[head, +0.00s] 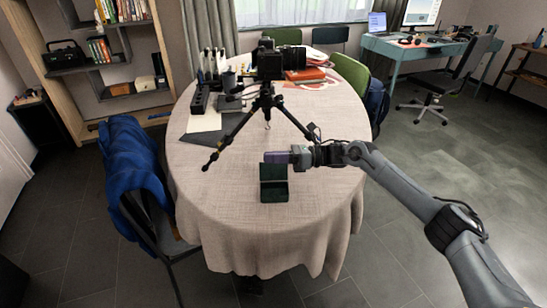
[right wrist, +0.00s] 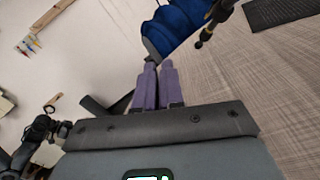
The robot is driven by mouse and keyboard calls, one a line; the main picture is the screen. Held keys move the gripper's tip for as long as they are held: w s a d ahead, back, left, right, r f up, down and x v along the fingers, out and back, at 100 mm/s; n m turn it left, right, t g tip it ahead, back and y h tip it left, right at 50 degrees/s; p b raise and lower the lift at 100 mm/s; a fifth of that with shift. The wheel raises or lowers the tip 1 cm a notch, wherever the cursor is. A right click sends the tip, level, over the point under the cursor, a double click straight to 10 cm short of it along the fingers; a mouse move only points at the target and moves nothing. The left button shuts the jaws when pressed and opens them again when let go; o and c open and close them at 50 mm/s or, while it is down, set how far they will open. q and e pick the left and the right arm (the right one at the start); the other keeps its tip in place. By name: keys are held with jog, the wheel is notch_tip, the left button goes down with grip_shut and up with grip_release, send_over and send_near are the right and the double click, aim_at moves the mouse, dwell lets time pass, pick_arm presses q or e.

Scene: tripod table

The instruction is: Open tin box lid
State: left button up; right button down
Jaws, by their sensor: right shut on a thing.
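The small dark green tin box (head: 273,194) stands on the tablecloth near the front middle of the table. Its lid (head: 273,172) looks raised at the back, with the inside of the box facing me. My right gripper (head: 277,157) reaches in from the right, with its purple fingers at the lid's top edge, shut on the lid. In the right wrist view the purple fingers (right wrist: 157,84) are close together; the lid cannot be made out between them. My left gripper is not in view.
A black tripod with a camera (head: 268,95) stands on the round table (head: 225,215) just behind the box, its legs spread close to my gripper. Bottles and dark holders (head: 200,98) stand at the back left. The cloth in front of the box is clear.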

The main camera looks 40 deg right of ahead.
dwell(0.8)
jog(key=shift+s+a+f+n+b, duration=0.1)
jog(key=shift+s+a+n+b, duration=0.1)
jog(key=shift+s+n+b, duration=0.3)
jog(key=shift+s+a+r+n+b, duration=0.1)
jog(key=shift+a+r+n+b, duration=0.15)
jog(key=shift+n, duration=0.35)
jog(key=c, duration=1.3)
grip_release()
jog(key=shift+d, duration=0.1)
